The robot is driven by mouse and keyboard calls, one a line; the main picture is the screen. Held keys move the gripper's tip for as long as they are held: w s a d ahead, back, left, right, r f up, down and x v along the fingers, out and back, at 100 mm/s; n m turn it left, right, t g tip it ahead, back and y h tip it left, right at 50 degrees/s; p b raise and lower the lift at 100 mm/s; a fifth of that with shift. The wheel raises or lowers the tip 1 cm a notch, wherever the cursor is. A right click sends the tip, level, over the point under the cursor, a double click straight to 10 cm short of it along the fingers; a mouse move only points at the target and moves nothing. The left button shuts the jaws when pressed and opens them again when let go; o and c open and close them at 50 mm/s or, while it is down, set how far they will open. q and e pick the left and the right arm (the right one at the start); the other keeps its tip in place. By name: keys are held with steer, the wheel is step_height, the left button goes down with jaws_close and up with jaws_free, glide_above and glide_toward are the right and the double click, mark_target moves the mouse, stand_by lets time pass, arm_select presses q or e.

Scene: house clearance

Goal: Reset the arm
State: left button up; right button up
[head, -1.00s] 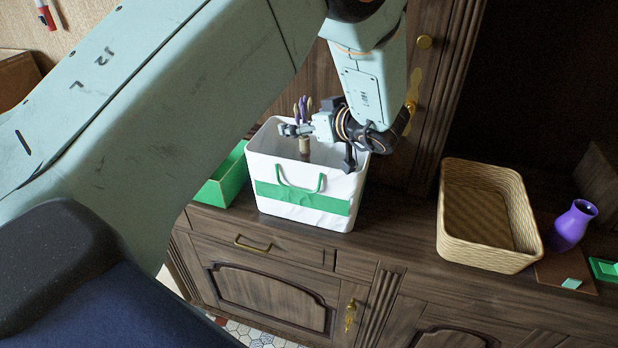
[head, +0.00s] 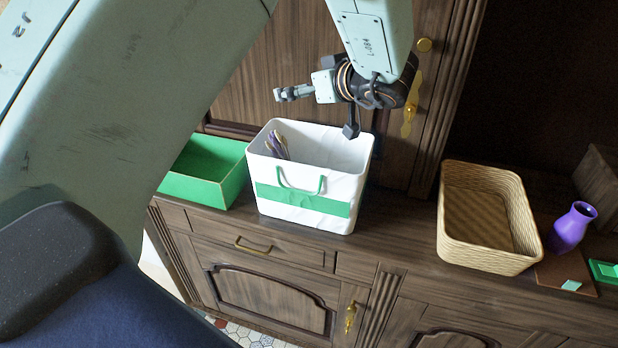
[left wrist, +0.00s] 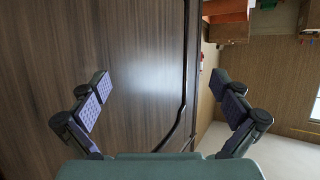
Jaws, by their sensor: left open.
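My left arm comes in from the left and over the top of the head view. Its gripper (head: 320,112) is above the white box with a green band (head: 330,208), clear of its rim. In the left wrist view the two fingers stand wide apart with nothing between them (left wrist: 160,88), facing dark wood. A slim purple and tan item (head: 277,146) leans inside the white box at its left; its lower part is hidden. My right gripper is not in view.
A green open box (head: 215,183) stands left of the white box on the wooden cabinet (head: 385,228). A wicker basket (head: 490,257) and a purple vase (head: 572,226) stand to the right. Cabinet doors with brass handles (head: 408,120) rise close behind the gripper.

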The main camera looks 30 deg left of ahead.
arm_select(q)
steer(key=shift+w+r, duration=0.15)
steer(key=shift+r, duration=0.65)
step_height(320, 180, down, 6)
steer(key=p, duration=0.4)
steer(key=shift+f, duration=0.25)
